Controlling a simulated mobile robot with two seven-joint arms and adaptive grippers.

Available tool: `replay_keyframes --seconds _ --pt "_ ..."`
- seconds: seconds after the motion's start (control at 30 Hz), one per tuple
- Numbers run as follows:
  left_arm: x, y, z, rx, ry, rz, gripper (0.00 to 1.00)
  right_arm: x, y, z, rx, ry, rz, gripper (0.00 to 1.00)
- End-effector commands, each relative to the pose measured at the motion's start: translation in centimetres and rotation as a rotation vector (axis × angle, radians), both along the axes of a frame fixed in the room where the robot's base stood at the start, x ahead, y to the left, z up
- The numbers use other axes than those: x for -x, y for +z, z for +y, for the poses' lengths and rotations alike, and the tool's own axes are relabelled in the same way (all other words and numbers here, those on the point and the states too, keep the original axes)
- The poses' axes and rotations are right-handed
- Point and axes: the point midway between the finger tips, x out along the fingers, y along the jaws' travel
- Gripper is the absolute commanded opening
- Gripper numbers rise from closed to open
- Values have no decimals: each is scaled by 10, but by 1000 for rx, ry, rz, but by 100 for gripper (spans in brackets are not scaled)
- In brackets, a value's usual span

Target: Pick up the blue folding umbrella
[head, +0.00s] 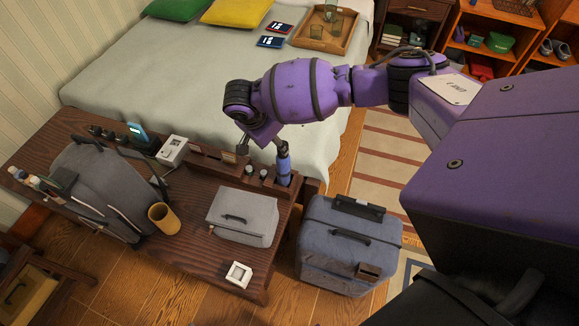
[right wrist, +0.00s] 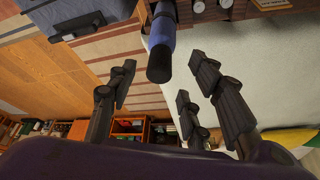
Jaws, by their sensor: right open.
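The blue folding umbrella (head: 284,168) stands upright at the right end of the dark wooden bench organizer, its dark top end up. In the right wrist view the umbrella (right wrist: 162,42) reaches in from the top, its dark end between the fingertips. My right gripper (head: 264,143) is open just above and around the umbrella's top; its spread fingers also show in the right wrist view (right wrist: 165,75). I see a gap on both sides, and contact is not clear. My left gripper is not in view.
The wooden bench (head: 190,255) holds a grey bag (head: 100,185), a tan cup (head: 163,217), a grey case (head: 243,216) and a white box (head: 172,151). A blue-grey suitcase (head: 345,245) stands beside its right end. The bed (head: 180,75) lies behind.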

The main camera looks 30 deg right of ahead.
Motion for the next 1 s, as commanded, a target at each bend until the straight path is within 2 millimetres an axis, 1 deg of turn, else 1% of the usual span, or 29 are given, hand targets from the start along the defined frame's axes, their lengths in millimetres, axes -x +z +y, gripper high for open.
replay_keyframes --seconds 0.07,0.13,0.37,0.5,0.6,0.7,0.9,0.93,1.0 --pt "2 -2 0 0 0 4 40 -4 2 -7 15 -26 -6 46" --pt "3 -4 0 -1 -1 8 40 -5 -4 -11 19 -36 -8 46" --pt "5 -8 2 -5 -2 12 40 -6 -29 -19 18 -32 -8 46" --pt "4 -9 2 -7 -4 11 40 -6 -50 -26 18 -32 -9 46" --pt "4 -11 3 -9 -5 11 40 -8 -62 -30 17 -32 -9 46" --pt "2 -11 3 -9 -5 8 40 -9 -66 -31 14 -31 -12 46" --pt "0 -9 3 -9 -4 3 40 -10 -65 -32 13 -30 -14 46" --pt "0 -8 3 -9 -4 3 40 -10 -65 -32 13 -30 -13 43" --pt "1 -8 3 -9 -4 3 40 -10 -65 -31 13 -30 -13 34"
